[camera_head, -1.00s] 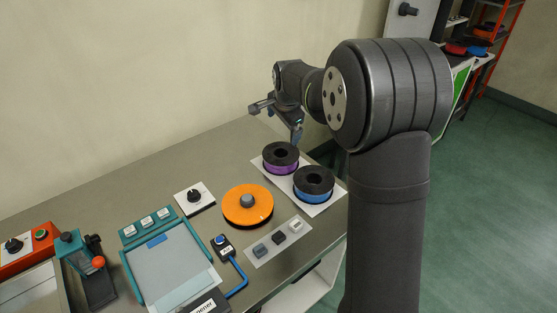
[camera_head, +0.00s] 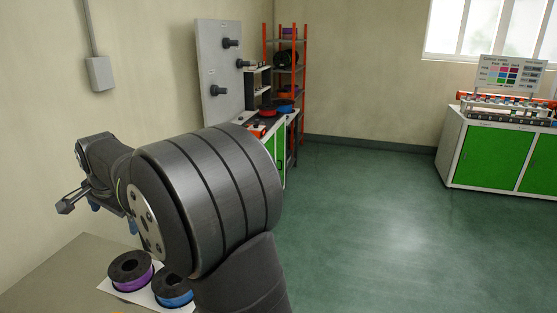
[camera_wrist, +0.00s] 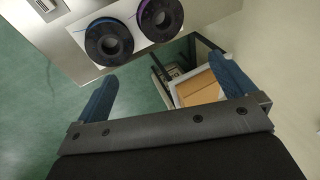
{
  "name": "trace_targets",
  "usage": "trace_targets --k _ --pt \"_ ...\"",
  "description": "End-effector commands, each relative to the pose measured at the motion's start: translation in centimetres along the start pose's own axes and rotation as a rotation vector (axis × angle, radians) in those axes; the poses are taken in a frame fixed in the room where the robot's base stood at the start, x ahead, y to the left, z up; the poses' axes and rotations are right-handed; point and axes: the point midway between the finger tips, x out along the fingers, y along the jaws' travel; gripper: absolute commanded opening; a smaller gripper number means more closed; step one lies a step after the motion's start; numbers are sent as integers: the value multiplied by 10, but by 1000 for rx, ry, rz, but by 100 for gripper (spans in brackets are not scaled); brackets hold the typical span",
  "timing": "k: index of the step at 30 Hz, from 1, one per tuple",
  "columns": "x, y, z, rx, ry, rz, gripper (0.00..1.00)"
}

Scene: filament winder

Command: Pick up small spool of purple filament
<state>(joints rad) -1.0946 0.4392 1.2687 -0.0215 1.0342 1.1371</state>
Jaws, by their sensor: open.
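The small spool of purple filament (camera_head: 131,271) has black flanges and lies flat on a white mat (camera_head: 112,289) on the grey table, beside a spool of blue filament (camera_head: 173,289). In the wrist view, the purple spool (camera_wrist: 160,17) is at the top edge, partly cut off, with the blue spool (camera_wrist: 108,42) to its left. My gripper (camera_head: 112,210) is open and empty, above and apart from the spools. Its two blue fingers are spread wide in the wrist view (camera_wrist: 162,68). My arm partly hides the blue spool in the head view.
Beyond the table are a grey panel with black pegs (camera_head: 218,72), an orange shelf rack (camera_head: 291,75) and a white cabinet with green doors (camera_head: 487,158). Open green floor (camera_head: 390,220) lies to the right. The wrist view shows a brown box (camera_wrist: 200,88) below the table edge.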

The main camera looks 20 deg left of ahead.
Motion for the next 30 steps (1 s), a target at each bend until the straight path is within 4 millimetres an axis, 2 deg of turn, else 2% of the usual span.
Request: trace_targets --k 1,6,14,17,20,30 --pt "0 0 0 0 0 0 92" --pt "0 0 0 0 0 0 63" --pt "1 0 0 3 -1 2 63" --pt "8 -3 -2 34 -10 20 63" --pt "26 -10 -5 114 -28 64 63" --pt "111 -30 -13 526 -69 309 63"
